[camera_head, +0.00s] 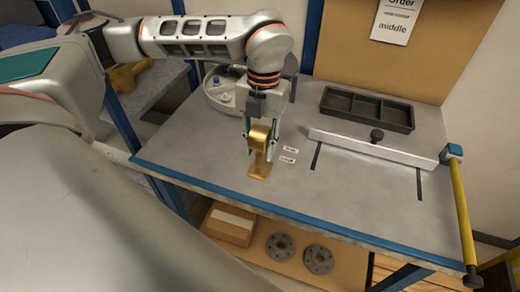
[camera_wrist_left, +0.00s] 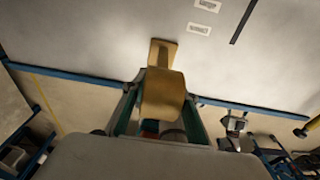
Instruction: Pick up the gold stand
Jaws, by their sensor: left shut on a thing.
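The gold stand (camera_head: 260,160) is upright on or just above the grey table, left of the two small labels; I cannot tell if its base touches the table. My left gripper (camera_head: 259,136) points down from above and is shut on the stand's upper part. In the left wrist view the gold stand (camera_wrist_left: 163,92) fills the space between the fingers of the left gripper (camera_wrist_left: 160,112), with its flat base towards the table. My right gripper is not in view.
The grey table (camera_head: 215,160) has a black divided tray (camera_head: 367,109) at the back, a white sliding bar (camera_head: 372,147) with a black knob, and a round white bin (camera_head: 222,95) at the back left. A yellow bar (camera_head: 464,210) lines the right edge. The front middle is clear.

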